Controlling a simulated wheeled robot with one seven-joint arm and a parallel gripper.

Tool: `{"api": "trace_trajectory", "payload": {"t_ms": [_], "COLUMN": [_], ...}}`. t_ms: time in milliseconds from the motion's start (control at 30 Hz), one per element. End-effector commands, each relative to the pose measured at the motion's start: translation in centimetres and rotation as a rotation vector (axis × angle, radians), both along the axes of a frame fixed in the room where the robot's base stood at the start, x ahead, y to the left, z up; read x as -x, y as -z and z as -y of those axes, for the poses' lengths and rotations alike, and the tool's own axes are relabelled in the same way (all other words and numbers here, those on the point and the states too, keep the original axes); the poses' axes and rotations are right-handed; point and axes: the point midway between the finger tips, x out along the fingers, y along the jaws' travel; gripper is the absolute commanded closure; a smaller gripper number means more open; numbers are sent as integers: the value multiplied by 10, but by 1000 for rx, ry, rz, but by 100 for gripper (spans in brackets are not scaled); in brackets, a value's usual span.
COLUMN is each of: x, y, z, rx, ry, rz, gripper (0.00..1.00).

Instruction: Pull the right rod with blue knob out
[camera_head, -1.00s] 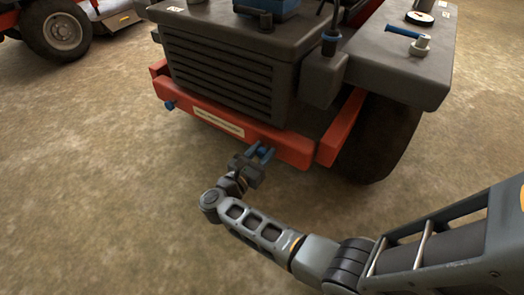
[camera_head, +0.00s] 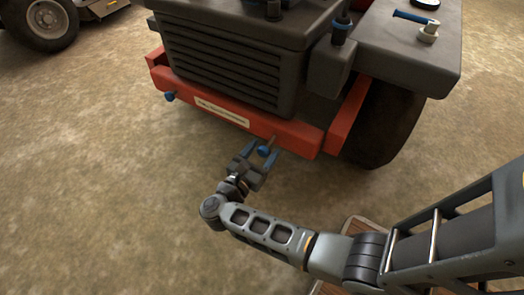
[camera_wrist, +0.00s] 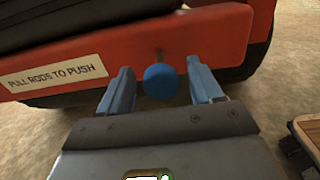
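The right blue knob (camera_head: 264,151) sits at the end of a thin rod (camera_head: 271,141) that stands out from the red bumper of the machine. The left blue knob (camera_head: 169,97) sits close to the bumper's left end.
The red bumper (camera_head: 290,134) carries a label, "PULL RODS TO PUSH" (camera_wrist: 55,77). A large black tyre (camera_head: 385,125) stands at the right. Another vehicle's wheel (camera_head: 48,24) is at the far left. The ground in front is clear.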

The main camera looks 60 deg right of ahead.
Motion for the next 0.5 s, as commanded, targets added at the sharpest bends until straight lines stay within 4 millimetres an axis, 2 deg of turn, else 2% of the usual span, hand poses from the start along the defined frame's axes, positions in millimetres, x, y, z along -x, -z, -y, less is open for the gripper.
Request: {"api": "trace_trajectory", "payload": {"t_ms": [267,500], "x": [-1,0], "y": [-1,-1], "z": [-6,-42], "rx": [0,0], "ry": [-1,-3], "rz": [1,1], "gripper": [35,35]}}
